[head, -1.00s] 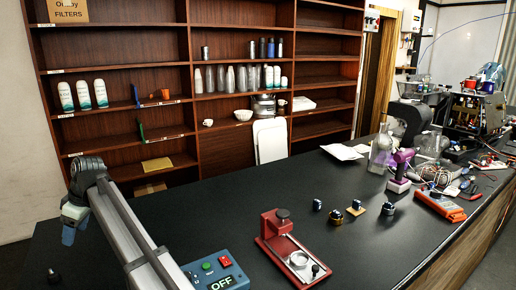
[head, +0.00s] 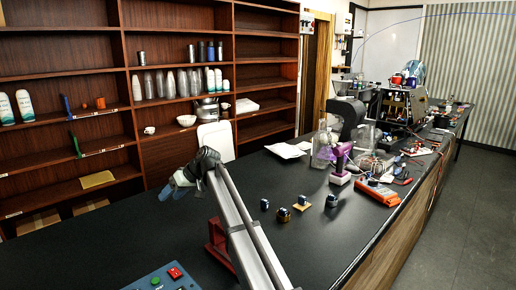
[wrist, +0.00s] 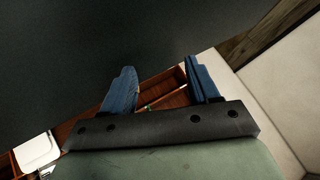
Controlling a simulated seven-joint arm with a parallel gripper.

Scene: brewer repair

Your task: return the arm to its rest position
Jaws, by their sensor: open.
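My arm rises from the bottom of the head view and bends at its top. My gripper (head: 168,193) hangs at the left of that bend, in the air over the black bench (head: 110,245). In the wrist view, the two blue fingers of my gripper (wrist: 162,82) stand apart with nothing between them. Dark surface fills most of the view beyond them, with part of the wooden shelving (wrist: 168,90) behind.
A red stand (head: 214,240) is partly hidden behind my arm. A control box (head: 160,280) is at the bottom edge. Several small dark knobs (head: 284,214), a purple tool (head: 341,160) and an orange meter (head: 378,192) lie to the right. The bench's left part is clear.

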